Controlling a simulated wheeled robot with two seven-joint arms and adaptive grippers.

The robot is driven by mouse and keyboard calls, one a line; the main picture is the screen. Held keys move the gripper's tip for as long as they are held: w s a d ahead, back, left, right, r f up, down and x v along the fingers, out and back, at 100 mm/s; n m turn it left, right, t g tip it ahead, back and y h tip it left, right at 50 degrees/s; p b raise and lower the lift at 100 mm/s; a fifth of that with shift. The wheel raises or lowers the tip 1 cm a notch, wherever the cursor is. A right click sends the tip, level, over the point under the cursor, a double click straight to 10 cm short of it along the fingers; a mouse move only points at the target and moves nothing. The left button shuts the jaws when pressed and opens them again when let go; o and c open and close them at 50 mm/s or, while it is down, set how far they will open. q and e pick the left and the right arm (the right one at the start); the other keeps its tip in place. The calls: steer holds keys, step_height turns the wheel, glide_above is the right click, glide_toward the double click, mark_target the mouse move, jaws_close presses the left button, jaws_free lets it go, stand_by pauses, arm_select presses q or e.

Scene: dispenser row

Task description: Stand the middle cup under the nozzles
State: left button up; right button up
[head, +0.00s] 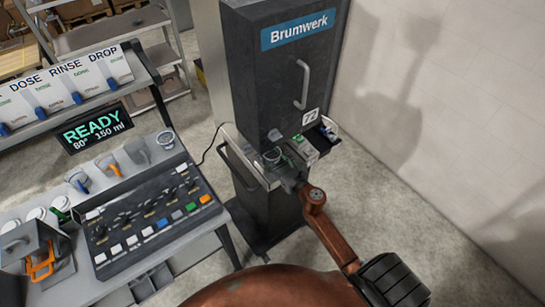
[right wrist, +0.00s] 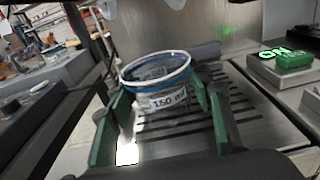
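A clear cup with a blue band and a "150 ml" label (right wrist: 160,98) stands on the slotted drip grate (right wrist: 250,128) in the right wrist view. In the head view its rim (head: 272,155) shows at the front of the dark Brumwerk dispenser (head: 285,85). My right gripper (right wrist: 163,125) has its green fingers on either side of the cup; a strip of grate shows between cup and right finger, so it looks open around it. It also shows in the head view (head: 287,172). Whether the left finger touches is unclear. The nozzles are not clearly visible. My left gripper is out of view.
A green ON switch (right wrist: 293,58) sits right of the grate. A pale wall (head: 440,100) is at right.

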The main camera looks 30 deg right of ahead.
steer(key=o, duration=0.5)
steer(key=s, duration=1.1)
steer(key=shift+d+r, duration=0.3)
steer(key=shift+d, duration=0.1)
steer(key=shift+s, duration=0.45)
steer(key=shift+d+r, duration=0.1)
steer(key=shift+d, duration=0.05)
